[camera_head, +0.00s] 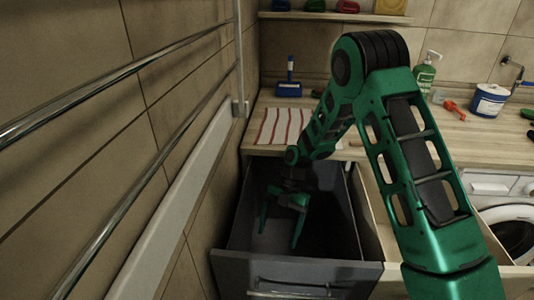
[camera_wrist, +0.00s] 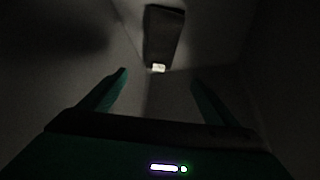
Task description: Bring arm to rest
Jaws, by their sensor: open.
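My green arm reaches over the counter's front edge and down into an open dark grey drawer (camera_head: 345,272). My gripper (camera_head: 279,238) hangs inside the drawer, pointing down with its fingers spread and nothing between them. In the wrist view, my gripper (camera_wrist: 159,78) also shows open, over a dim grey surface. A dark oblong thing (camera_wrist: 163,35) with a small bright end lies beyond the fingertips; it is too dark to name.
The drawer walls surround my gripper. A striped cloth (camera_head: 280,126), a blue-handled tool (camera_head: 290,80), a soap bottle (camera_head: 425,72) and a white-blue tub (camera_head: 489,99) are on the counter (camera_head: 400,137). Metal rails (camera_head: 110,80) run along the left wall. A washing machine (camera_head: 512,230) stands right.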

